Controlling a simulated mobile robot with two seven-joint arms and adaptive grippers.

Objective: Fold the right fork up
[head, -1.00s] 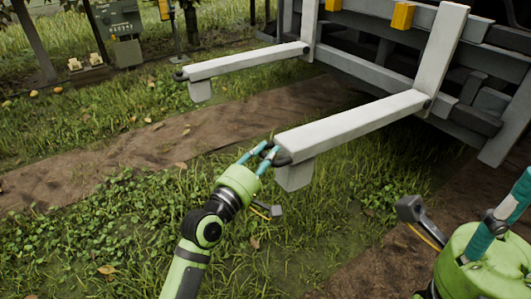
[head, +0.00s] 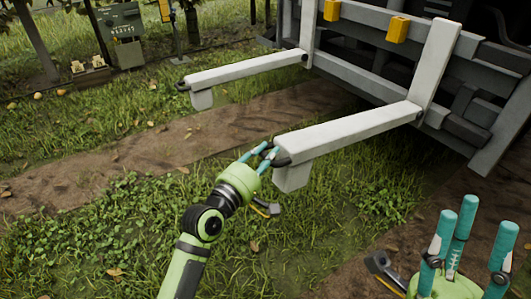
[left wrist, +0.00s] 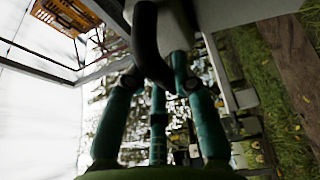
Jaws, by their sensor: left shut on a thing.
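The right fork (head: 345,132) is a pale grey beam that juts out from the carriage at its hinge, with a short block under its tip. It is nearly level and tilts slightly in the picture. A dark loop handle (head: 281,160) sits at its tip. My left gripper (head: 268,153) is at that tip with its fingers shut on the handle. In the left wrist view the dark handle (left wrist: 148,45) passes between the teal fingers, below the pale fork end. My right gripper (head: 470,235) stands at the bottom right, fingers spread upward and empty.
The left fork (head: 245,70) also juts out, further back. The grey carriage (head: 455,75) with yellow blocks (head: 397,29) stands at the upper right. Grass and a brown dirt strip (head: 130,150) lie below. A control box (head: 122,22) stands at the upper left.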

